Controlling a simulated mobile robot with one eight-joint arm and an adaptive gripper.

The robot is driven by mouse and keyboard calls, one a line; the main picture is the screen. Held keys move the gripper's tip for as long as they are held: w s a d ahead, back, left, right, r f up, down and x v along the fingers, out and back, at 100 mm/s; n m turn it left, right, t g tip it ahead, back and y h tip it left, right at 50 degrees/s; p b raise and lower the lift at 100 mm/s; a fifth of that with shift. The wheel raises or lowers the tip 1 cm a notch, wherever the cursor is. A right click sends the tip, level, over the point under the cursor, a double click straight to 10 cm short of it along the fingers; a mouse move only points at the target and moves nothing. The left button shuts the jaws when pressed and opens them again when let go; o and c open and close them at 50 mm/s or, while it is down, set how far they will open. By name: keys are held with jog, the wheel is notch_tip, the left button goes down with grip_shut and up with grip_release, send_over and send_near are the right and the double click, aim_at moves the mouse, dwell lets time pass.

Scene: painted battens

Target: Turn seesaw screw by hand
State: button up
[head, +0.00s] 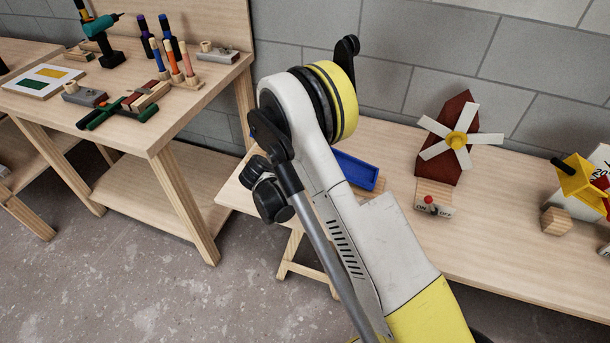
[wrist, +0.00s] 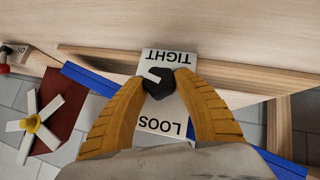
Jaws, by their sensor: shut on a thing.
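The seesaw screw shows in the wrist view as a dark knob (wrist: 159,83) with a pale pointer mark. It sits on a white plate (wrist: 160,123) lettered TIGHT at the upper end and LOOS at the lower end, upside down; the rest of that word is hidden. A wooden beam (wrist: 235,78) runs behind the plate. In the head view my arm hides the screw and gripper.
A blue tray (head: 356,171) shows partly behind my arm on the bench. A tool table (head: 150,131) stands at left. Open floor (head: 120,275) lies in front.

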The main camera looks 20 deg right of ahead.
jog(key=n+g+h, duration=0.1)
jog(key=h, duration=0.1)
jog(key=n+g+h, duration=0.1)
jog(key=h, duration=0.1)
jog(key=shift+a+f+n, duration=0.1)
jog(key=shift+f+n, duration=0.05)
jog(key=shift+n, duration=0.15)
jog(key=n+h, duration=0.3)
jog(key=h, duration=0.1)
jog(key=shift+f+g, duration=0.1)
jog(key=shift+g, duration=0.3)
dwell(0.3)
jog(key=o, duration=1.2)
jog(key=shift+c, duration=0.2)
jog(key=shift+w, duration=0.1)
jog(key=v, duration=0.7)
jog(key=shift+a, duration=0.2)
